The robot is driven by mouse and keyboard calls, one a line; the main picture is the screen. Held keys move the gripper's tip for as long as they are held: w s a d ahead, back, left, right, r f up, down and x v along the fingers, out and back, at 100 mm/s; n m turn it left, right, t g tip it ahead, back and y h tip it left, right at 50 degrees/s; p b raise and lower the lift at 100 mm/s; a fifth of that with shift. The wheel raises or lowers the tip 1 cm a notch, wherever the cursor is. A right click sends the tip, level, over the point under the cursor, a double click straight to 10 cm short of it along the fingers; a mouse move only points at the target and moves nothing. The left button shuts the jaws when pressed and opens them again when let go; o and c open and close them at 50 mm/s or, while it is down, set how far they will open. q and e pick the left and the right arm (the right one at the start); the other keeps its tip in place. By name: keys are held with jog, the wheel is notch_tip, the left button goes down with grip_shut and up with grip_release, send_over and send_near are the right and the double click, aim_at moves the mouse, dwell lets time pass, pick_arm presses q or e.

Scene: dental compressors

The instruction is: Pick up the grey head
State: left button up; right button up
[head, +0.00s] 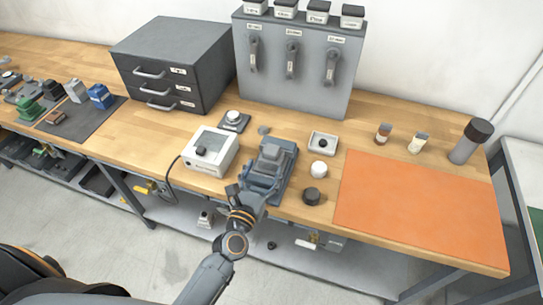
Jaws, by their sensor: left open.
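A grey block-shaped piece (269,158), which looks like the grey head, sits in a blue-grey fixture (287,178) near the front edge of the bench. My left gripper (256,186) is at the front-left of this fixture and is open. Its fingers are close in colour to the fixture and overlap its near end, so I cannot tell whether they touch the piece. A smaller grey part (263,130) lies on the bench just behind the fixture. My right gripper is not in view.
A white box device (211,151) with a cable stands left of the fixture. A white cap (319,169), a black knob (311,196) and a small tray (323,143) are to its right. An orange mat (420,205) lies clear. Grey drawers (175,62) and a tool panel (299,64) stand behind.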

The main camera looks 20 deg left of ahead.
aim_at(269, 155)
pick_arm(q)
jog(key=shift+w+r, duration=0.15)
jog(key=shift+w, duration=0.15)
jog(key=w+p, duration=0.2)
jog(key=w, duration=0.2)
jog(key=shift+w, duration=0.4)
jog(key=shift+s, duration=0.1)
jog(key=shift+c, duration=1.1)
grip_shut()
jog(key=shift+r, duration=0.1)
